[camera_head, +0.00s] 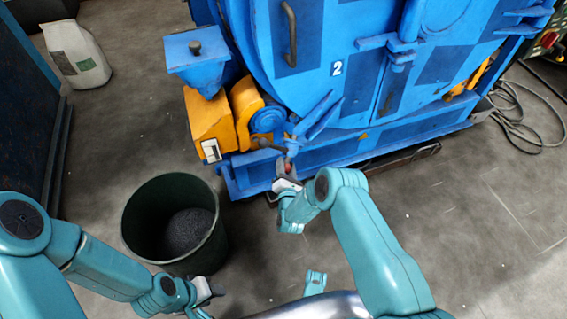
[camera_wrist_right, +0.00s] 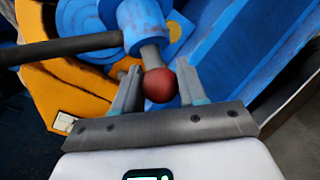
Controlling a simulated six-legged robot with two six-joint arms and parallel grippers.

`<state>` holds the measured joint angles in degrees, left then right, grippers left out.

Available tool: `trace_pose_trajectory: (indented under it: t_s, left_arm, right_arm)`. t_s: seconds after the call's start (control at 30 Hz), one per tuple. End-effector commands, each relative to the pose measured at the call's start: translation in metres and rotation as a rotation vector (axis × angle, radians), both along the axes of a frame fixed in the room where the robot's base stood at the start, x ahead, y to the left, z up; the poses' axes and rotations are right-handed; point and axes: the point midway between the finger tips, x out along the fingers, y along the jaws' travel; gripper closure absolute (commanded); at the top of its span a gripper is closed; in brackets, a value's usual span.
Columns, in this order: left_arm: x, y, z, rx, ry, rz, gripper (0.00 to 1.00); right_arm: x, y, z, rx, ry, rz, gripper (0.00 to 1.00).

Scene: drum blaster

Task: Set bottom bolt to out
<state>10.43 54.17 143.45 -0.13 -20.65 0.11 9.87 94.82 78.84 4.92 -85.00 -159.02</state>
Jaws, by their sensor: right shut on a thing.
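A short grey rod with a red ball knob (camera_wrist_right: 160,85) sticks out of a blue collar (camera_wrist_right: 142,25) on the blue drum machine (camera_head: 345,120); I take it to be the bottom bolt. My right gripper (camera_head: 286,181) is at the machine's lower front edge. In the right wrist view its two fingers (camera_wrist_right: 158,88) stand on either side of the red knob, shut on it. A dark grey bar (camera_wrist_right: 65,48) runs left from the collar. My left gripper (camera_head: 207,291) is low in the head view beside the bin, and its jaws are too small to read.
A dark green bin (camera_head: 137,222) with dark grit stands on the floor left of my right arm. Yellow guards (camera_head: 208,122) and a blue hopper (camera_head: 196,65) flank the drum.

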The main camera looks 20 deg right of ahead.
Motion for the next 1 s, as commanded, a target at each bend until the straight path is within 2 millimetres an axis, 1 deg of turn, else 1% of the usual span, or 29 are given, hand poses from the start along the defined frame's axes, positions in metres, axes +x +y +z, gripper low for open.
trace_pose_trajectory:
  t_s: [0.17,0.2,0.27,0.57,0.67,0.77,0.87,1.0]
  left_arm:
    - [0.0,0.0,-0.002,0.0,0.0,0.001,0.57]
    - [0.0,0.0,-0.002,0.0,0.0,0.001,0.57]
    - [0.0,0.0,-0.002,0.0,0.0,0.001,0.57]
    - [0.0,0.0,-0.001,0.0,-0.001,0.001,0.57]
    - [0.0,0.0,0.003,0.0,0.001,0.0,0.57]
    - [-0.002,-0.001,0.011,-0.002,0.003,-0.005,0.57]
    - [-0.003,-0.003,0.021,-0.002,0.006,-0.012,0.57]
    - [-0.004,-0.003,0.033,-0.002,0.006,-0.014,0.57]
  right_arm:
    - [0.0,0.001,-0.001,-0.001,-0.003,0.0,1.0]
    - [0.0,0.001,-0.001,-0.001,-0.003,0.0,0.57]
    - [0.0,0.001,-0.001,-0.001,-0.003,0.0,0.37]
    - [0.0,0.001,0.0,-0.001,-0.003,0.0,0.37]
    - [-0.007,0.003,0.001,0.0,-0.001,0.0,0.37]
    - [-0.024,0.007,0.004,0.0,0.001,0.001,0.37]
    - [-0.049,0.014,0.006,0.001,0.003,0.001,0.37]
    - [-0.087,0.023,0.008,0.001,0.003,0.001,0.37]
